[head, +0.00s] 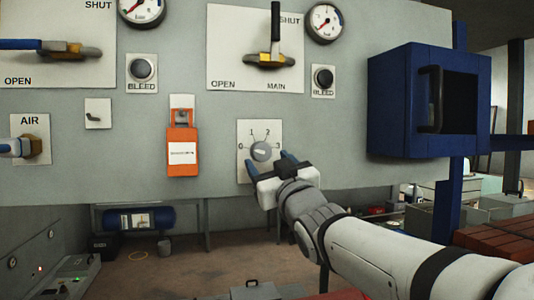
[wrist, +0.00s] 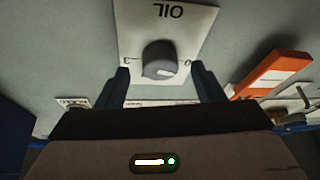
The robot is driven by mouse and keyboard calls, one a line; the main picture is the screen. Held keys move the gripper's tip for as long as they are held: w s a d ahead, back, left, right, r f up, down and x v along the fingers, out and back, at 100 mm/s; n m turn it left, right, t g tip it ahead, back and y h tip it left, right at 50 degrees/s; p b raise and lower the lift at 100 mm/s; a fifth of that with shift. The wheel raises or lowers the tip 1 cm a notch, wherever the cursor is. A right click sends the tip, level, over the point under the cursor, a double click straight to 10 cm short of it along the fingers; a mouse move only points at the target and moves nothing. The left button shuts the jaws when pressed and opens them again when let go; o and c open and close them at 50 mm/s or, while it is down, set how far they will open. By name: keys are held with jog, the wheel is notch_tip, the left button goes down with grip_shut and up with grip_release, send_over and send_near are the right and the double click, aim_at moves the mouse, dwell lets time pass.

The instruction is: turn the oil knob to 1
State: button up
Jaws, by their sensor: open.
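The oil knob (head: 261,151) is a round grey dial on a white plate (head: 246,130) on the wall panel. The numbers 0, 1 and 2 show around it in the head view. In the wrist view the plate is upside down with OIL on it, and the knob (wrist: 159,58) carries a short white mark lying towards the 0 side; its exact setting is hard to tell. My gripper (head: 267,162) is open in front of the plate's lower part. In the wrist view its blue fingers (wrist: 160,75) stand apart, one to each side of the knob, with visible gaps.
An orange box (head: 182,152) is mounted left of the oil plate. Valves with OPEN/SHUT plates, gauges and BLEED knobs (head: 143,70) are above and left. A blue open box (head: 430,100) juts out at right. The panel directly around the plate is clear.

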jog(key=shift+x, duration=1.1)
jog(key=c, duration=1)
